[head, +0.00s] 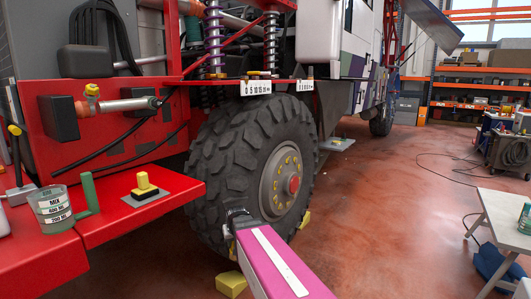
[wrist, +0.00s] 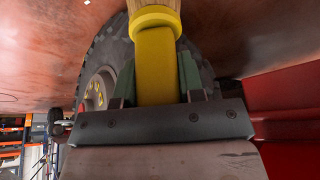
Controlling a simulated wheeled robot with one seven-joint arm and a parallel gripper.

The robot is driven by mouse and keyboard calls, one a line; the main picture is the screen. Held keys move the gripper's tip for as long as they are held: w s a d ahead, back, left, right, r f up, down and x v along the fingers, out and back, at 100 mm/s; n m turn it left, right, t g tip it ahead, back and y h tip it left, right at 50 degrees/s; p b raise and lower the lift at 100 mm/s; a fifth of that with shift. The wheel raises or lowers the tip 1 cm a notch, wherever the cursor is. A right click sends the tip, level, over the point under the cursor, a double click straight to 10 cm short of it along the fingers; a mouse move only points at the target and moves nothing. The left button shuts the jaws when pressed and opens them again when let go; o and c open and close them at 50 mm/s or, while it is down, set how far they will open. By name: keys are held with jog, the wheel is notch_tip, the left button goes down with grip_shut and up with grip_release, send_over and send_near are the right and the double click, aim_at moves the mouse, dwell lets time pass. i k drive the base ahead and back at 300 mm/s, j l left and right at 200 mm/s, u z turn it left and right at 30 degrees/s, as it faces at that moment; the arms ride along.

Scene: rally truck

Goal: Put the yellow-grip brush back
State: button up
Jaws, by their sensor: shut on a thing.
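In the wrist view the brush's yellow grip (wrist: 156,62) stands between the two green fingers of my gripper (wrist: 157,85), which is shut on it. A pale wooden part joins the grip at the top edge of the picture; the bristles are not visible. In the head view my gripper (head: 238,218) is in front of the big tyre, at the end of my magenta arm, and the brush cannot be made out there. A green upright piece with a foot (head: 89,192) stands on the red shelf (head: 125,222), beside a clear cup marked MIX (head: 53,208).
A yellow block on a black base (head: 144,186) sits on a grey plate on the shelf. The truck's wheel (head: 270,160) is close by my gripper, with yellow chocks (head: 231,284) at the floor. A white table (head: 500,225) stands right; the floor between is mostly clear.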

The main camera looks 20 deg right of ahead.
aim_at(310, 77)
jog(key=i+l, duration=0.2)
jog(key=l, duration=0.2)
jog(key=i+l, duration=0.2)
jog(key=l, duration=0.25)
jog(key=i+l, duration=0.2)
jog(key=l, duration=0.2)
jog(key=i+l, duration=0.2)
jog(key=l, duration=0.2)
jog(key=i+l, duration=0.2)
jog(key=l, duration=0.2)
jog(key=i+l, duration=0.25)
jog(key=l, duration=0.2)
jog(key=i+l+u, duration=0.1)
jog(key=l, duration=0.3)
jog(key=i+l, duration=0.25)
jog(key=l, duration=0.15)
